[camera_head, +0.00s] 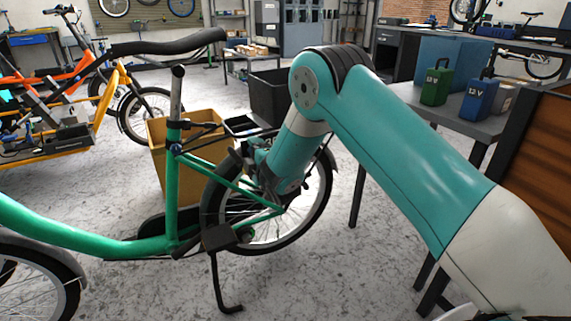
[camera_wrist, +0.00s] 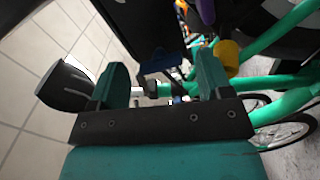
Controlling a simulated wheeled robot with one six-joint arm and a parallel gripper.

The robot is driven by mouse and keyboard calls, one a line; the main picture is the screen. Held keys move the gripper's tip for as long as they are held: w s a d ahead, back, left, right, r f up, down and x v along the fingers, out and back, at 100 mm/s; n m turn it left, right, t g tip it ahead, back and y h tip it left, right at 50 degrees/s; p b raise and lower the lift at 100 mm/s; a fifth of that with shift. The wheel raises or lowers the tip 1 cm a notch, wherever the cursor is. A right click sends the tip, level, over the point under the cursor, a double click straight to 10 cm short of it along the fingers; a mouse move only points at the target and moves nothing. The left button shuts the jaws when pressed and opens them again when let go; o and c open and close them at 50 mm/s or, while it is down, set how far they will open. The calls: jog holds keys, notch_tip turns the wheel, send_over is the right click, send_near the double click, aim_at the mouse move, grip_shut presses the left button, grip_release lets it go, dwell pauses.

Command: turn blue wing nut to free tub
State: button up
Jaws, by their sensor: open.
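My gripper (camera_wrist: 161,80) is open, with its two teal fingers apart in the wrist view. A small dark-blue part (camera_wrist: 160,62), which looks like the blue wing nut, shows between and beyond the fingertips; I cannot tell whether they touch it. In the head view the arm reaches down to the rear of the green bike (camera_head: 175,200), and the gripper and nut are mostly hidden there. A tan tub-like box (camera_head: 180,150) shows behind the bike frame. I cannot tell whether it is the tub of the task.
A yellow round part (camera_wrist: 228,55) sits beside the right finger, near green frame tubes (camera_wrist: 285,80). A black cylinder (camera_wrist: 66,86) is left of the left finger. A grey bench (camera_head: 455,115) with green and blue 12 V boxes stands right. A black bin (camera_head: 268,98) stands behind.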

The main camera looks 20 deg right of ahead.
jog(key=s+d+m+b, duration=0.2)
jog(key=s+m+b, duration=1.4)
jog(key=s, duration=0.1)
jog(key=s+r+g+p, duration=0.4)
jog(key=r+p, duration=0.3)
jog(key=p, duration=0.3)
jog(key=s+a+r+m+g+p, duration=0.1)
jog(key=s+r+g+p, duration=0.4)
jog(key=p, duration=0.5)
jog(key=shift+s+a+r, duration=0.3)
jog(key=shift+s+r, duration=0.2)
jog(key=shift+r, duration=0.4)
